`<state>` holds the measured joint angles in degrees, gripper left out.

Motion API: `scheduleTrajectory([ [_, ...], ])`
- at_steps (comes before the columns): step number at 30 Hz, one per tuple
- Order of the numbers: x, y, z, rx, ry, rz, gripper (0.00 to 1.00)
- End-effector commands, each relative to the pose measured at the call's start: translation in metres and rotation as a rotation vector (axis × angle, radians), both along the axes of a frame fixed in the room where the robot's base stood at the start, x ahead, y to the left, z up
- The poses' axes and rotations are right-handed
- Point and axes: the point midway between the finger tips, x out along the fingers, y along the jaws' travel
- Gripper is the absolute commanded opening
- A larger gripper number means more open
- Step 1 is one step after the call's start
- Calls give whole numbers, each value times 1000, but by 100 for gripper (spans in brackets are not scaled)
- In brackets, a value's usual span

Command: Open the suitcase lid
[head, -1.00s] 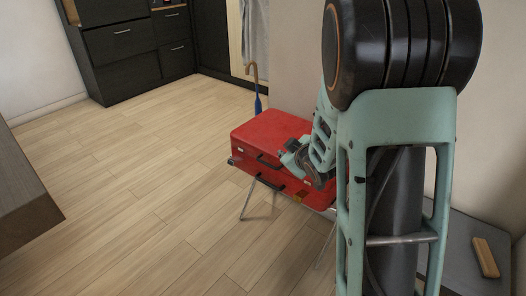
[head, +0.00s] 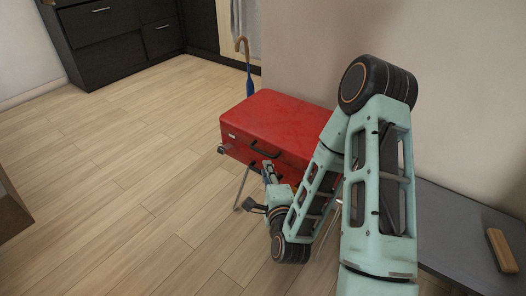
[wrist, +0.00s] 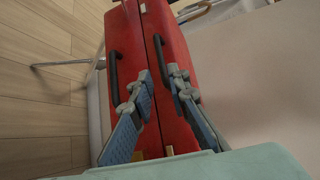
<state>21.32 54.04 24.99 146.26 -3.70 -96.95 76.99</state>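The red suitcase (head: 285,118) rests closed on a thin-legged stand beside the wall. A black handle (head: 266,151) shows on its front near the lid edge. In the wrist view the suitcase front is turned sideways, with the seam between lid and base running down the picture. One black handle (wrist: 113,70) is left of the seam; the lid's handle (wrist: 159,55) is right of it. My gripper (wrist: 160,74) is open, its two fingers apart at the suitcase front, with the lid's handle reaching between the fingertips. Contact cannot be told. In the head view my gripper (head: 268,172) is low at the front.
A cane-handled blue umbrella (head: 246,65) stands behind the suitcase. A grey bench (head: 450,225) with a wooden brush (head: 501,250) is at the right. Dark cabinets (head: 125,40) stand at the back. The wood floor at left is clear.

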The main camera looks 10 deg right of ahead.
Motion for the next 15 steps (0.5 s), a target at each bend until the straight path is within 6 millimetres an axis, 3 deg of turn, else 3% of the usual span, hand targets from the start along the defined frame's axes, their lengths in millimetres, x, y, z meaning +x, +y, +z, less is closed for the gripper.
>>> scheduleTrajectory([
  [5,19,-1,-4,5,-7,-5,16],
  [15,81,1,-12,3,-6,-3,16],
])
